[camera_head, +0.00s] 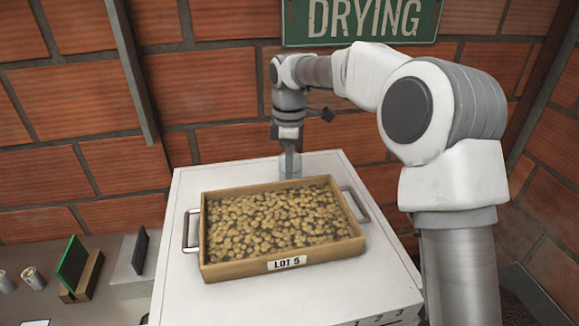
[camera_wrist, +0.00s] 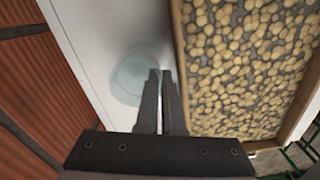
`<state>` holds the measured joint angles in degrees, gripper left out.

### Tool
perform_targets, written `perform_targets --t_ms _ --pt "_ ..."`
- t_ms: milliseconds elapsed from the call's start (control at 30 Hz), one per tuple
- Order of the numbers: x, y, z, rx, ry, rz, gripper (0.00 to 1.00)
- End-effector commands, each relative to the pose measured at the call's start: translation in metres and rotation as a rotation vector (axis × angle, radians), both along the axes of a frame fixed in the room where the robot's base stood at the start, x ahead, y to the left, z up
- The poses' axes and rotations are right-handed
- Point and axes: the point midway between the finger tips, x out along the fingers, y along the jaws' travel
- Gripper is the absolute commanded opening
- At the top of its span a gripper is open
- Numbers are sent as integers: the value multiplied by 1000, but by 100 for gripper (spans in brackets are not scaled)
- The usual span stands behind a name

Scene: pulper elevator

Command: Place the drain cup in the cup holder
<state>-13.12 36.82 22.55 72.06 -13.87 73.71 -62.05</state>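The drain cup (camera_head: 290,166) is a pale, see-through cup on the white cabinet top, behind the tray and near the back wall. In the wrist view the cup (camera_wrist: 128,78) lies left of the tray, partly covered by a finger. My gripper (camera_head: 289,160) points down at the cup. In the wrist view the fingers of my gripper (camera_wrist: 161,76) are close together with a narrow gap, at the cup's right wall. They look shut on that wall, though the contact is blurred. I cannot make out a cup holder in either view.
A brick wall (camera_head: 205,85) rises behind. Small metal cans (camera_head: 33,278) and a green-edged panel (camera_head: 72,264) stand lower left.

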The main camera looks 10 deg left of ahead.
Motion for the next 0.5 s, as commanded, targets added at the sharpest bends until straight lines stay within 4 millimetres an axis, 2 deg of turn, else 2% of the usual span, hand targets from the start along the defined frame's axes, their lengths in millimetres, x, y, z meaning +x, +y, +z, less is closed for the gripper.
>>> perform_targets --t_ms 133,200,500 --pt "0 0 -4 0 0 0 0" --pt "0 0 -3 0 0 0 17" --pt "0 0 -2 0 0 0 17"
